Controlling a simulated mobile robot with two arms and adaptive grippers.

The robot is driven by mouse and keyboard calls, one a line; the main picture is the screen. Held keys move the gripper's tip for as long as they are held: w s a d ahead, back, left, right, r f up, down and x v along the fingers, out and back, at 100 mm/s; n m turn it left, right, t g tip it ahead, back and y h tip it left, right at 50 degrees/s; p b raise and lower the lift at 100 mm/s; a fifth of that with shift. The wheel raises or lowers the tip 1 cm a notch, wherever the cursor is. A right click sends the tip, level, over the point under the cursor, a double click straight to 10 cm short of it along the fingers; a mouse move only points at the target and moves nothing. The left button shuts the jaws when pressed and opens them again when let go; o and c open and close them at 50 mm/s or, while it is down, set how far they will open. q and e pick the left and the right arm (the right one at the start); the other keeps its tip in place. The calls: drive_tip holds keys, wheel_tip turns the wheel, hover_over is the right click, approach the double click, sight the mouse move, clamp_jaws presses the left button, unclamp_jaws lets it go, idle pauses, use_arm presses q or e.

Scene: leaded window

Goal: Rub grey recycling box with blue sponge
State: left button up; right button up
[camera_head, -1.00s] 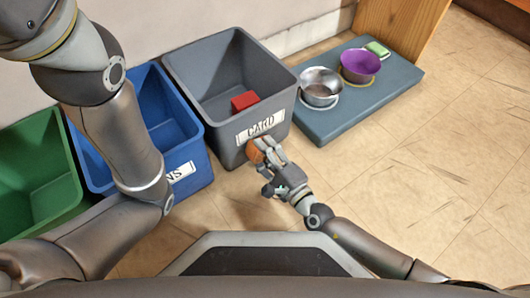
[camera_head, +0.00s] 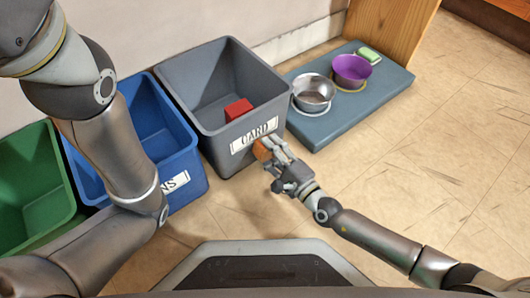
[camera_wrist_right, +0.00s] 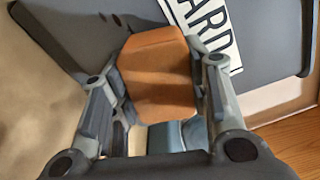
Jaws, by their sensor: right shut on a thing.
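The grey recycling box (camera_head: 212,134) stands in the middle of the head view, with a white "CARD" label (camera_head: 254,135) on its front. My right gripper (camera_head: 267,152) is shut on an orange block (camera_head: 261,149), which looks like a sponge. The block is at the front face by the label's lower right; contact with the face is not clear. In the right wrist view the orange block (camera_wrist_right: 158,72) sits between the fingers, in front of the grey face and label (camera_wrist_right: 213,35). No blue sponge can be made out. My left gripper is not in view.
A red block (camera_head: 238,109) lies inside the grey box. A blue box (camera_head: 187,157) and a green box (camera_head: 45,190) stand to its left. At right, a blue-grey platform (camera_head: 345,118) bears a metal bowl (camera_head: 313,92), a purple bowl (camera_head: 352,70) and a green block (camera_head: 369,55). Floor at right is clear.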

sight(247, 150)
drive_tip(key=shift+w+a, duration=0.1)
drive_tip(key=shift+s+a+r+p, duration=0.1)
drive_tip(key=shift+s+a+p, duration=0.4)
drive_tip(key=shift+a, duration=0.25)
drive_tip(key=shift+s+a+p, duration=0.2)
drive_tip(key=shift+s+a, duration=0.2)
drive_tip(key=shift+a, duration=0.25)
drive_tip(key=shift+s+a+p, duration=0.15)
drive_tip(key=shift+s+a, duration=0.25)
drive_tip(key=shift+a, duration=0.25)
drive_tip(key=shift+s+d, duration=0.25)
drive_tip(key=shift+s, duration=0.1)
drive_tip(key=shift+p+v, duration=0.45)
drive_tip(key=shift+v, duration=2.2)
drive_tip(key=shift+w+d, duration=0.1)
drive_tip(key=shift+d, duration=0.15)
